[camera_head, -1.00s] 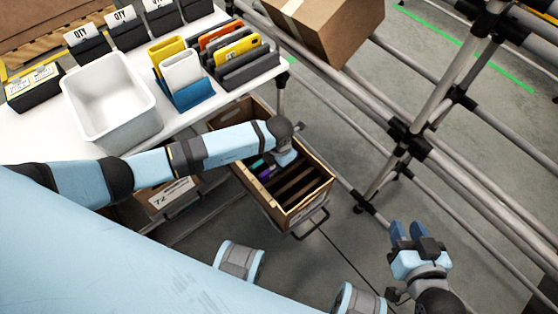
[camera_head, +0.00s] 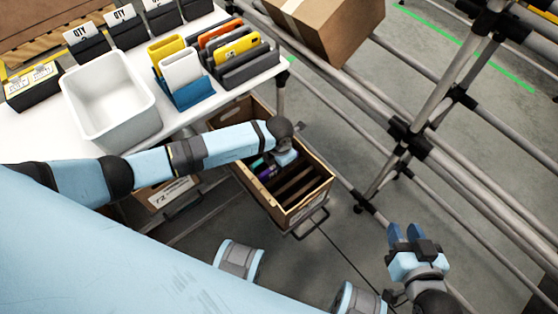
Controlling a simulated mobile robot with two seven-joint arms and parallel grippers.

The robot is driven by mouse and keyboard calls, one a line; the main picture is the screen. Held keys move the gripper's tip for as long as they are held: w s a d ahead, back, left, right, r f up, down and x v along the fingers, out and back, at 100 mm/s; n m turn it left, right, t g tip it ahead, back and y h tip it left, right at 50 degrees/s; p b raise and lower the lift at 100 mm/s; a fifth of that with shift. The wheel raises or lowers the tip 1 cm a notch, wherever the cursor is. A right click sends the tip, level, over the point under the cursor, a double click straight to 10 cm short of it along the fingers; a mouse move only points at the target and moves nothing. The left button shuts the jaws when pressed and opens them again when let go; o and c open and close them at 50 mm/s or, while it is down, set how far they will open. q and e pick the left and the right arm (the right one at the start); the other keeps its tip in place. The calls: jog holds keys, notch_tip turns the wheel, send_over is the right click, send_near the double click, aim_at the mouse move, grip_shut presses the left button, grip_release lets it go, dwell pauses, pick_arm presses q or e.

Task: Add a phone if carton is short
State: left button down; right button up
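An open brown carton (camera_head: 309,207) with dark slots sits low below the table, tilted. A teal and a purple item, probably phones (camera_head: 264,172), show in it beside the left arm's wrist; the other slots in view look empty and dark. My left arm reaches across from the left, and its wrist hangs over the carton; the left gripper's fingers are hidden under the wrist. My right gripper (camera_head: 407,233) is at the lower right over the floor, its two blue fingers apart, holding nothing. Yellow, white, orange and dark phones (camera_head: 236,47) stand in racks on the table.
A white empty bin (camera_head: 111,98) stands on the white table (camera_head: 187,120). Black holders with QTY cards (camera_head: 125,27) line the back. Another carton (camera_head: 166,192) is under the table. A closed cardboard box (camera_head: 331,27) rests on the pipe rack (camera_head: 407,135) at right.

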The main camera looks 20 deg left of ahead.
jog(key=shift+w+d+r, duration=0.1)
jog(key=shift+w+r, duration=0.2)
pick_arm(q)
jog(key=c, duration=1)
grip_release()
notch_tip(320, 180, up, 3)
jog(key=p, duration=0.2)
jog(key=shift+p, duration=0.3)
notch_tip(320, 180, up, 4)
jog(key=p, duration=0.3)
jog(key=shift+f, duration=0.25)
notch_tip(320, 180, up, 7)
jog(key=p, duration=0.5)
jog(key=shift+r+p, duration=0.15)
jog(key=shift+p, duration=0.2)
pick_arm(e)
jog(key=shift+s+d+r+g+h, duration=0.25)
jog(key=shift+s+d+g+h, duration=0.05)
jog(key=shift+s+d+g, duration=0.15)
jog(key=shift+s+d+r+g+h, duration=0.2)
jog(key=shift+s+d+g+h, duration=0.1)
jog(key=shift+s+d+g, duration=0.15)
jog(key=shift+w, duration=0.1)
